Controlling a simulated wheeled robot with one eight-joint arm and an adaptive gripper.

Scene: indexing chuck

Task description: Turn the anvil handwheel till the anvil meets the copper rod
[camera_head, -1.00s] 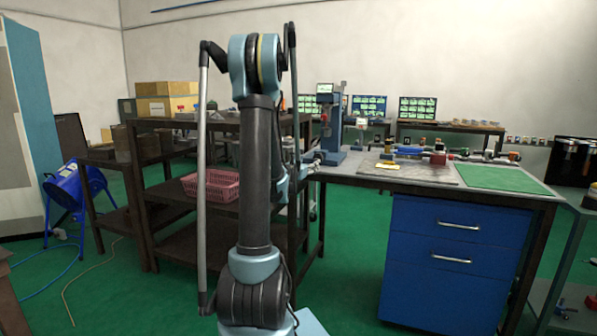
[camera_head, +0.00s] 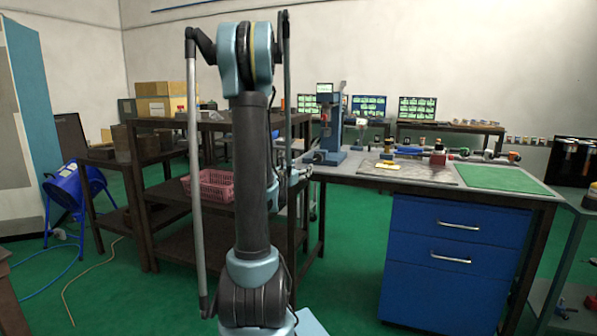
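A blue upright machine (camera_head: 329,140) with a column stands at the left end of the workbench. A row of small tools and fittings lies along the back of the bench, with a red block (camera_head: 438,159) among them. I cannot make out the anvil, its handwheel or the copper rod at this size. My arm stands upright in front of the view. Its far end, with my gripper, is mostly hidden behind my own links, left of the blue machine. Some small metallic parts show there, but I cannot tell whether the fingers are open or shut.
The workbench (camera_head: 470,182) carries a green mat (camera_head: 500,179) on its right and a yellow item (camera_head: 387,166) in front. A dark shelf rack holds a pink basket (camera_head: 212,186) at left. Green floor lies open between.

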